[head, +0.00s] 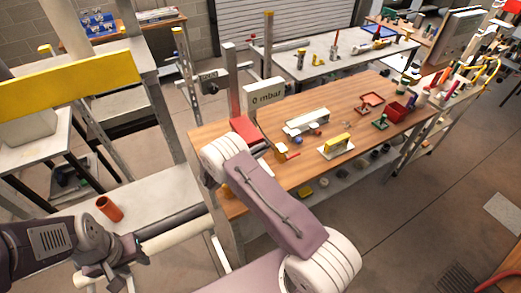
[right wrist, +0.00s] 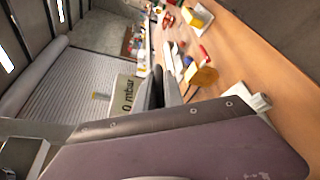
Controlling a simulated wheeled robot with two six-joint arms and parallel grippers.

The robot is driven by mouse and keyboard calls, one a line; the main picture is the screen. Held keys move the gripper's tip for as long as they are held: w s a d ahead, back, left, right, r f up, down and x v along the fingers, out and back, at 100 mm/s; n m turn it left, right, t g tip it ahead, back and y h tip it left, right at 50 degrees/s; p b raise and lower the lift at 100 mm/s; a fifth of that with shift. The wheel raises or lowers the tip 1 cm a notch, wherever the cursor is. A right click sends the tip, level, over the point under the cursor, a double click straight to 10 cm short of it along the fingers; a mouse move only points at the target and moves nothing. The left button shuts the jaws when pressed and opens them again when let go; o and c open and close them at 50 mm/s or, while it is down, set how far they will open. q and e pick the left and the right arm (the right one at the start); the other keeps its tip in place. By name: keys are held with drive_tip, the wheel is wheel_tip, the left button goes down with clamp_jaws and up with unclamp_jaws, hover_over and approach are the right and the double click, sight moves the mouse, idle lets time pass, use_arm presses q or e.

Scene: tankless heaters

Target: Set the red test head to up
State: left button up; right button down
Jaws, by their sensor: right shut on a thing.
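A red part, which I take to be the red test head (head: 244,131), is at the foot of a grey post on the near left of the wooden bench. It slants, and my right wrist hides its lower side. My right gripper (right wrist: 163,84) is shut beside the "0 mbar" display; its grip point is hidden in the head view. The red part lies right at this wrist, but the contact is not visible. My left gripper (head: 135,246) is low at the left, near a pale cylinder; its fingers are too dark to read.
The "0 mbar" display (head: 265,96) stands behind the red part. A yellow piece with a red lever (head: 282,153) is close to the right wrist, and shows in the wrist view (right wrist: 204,76). A white-and-yellow block (head: 336,146) and a long pale fixture (head: 307,122) are further right.

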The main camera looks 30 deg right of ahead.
wheel_tip(320, 180, up, 13)
drive_tip(key=p, duration=0.3)
drive_tip(key=c, duration=1.5)
unclamp_jaws()
drive_tip(key=shift+f, duration=0.1)
drive_tip(key=shift+o, duration=0.2)
drive_tip(key=b+v, duration=0.3)
drive_tip(key=v, duration=0.6)
drive_tip(key=shift+f, duration=0.1)
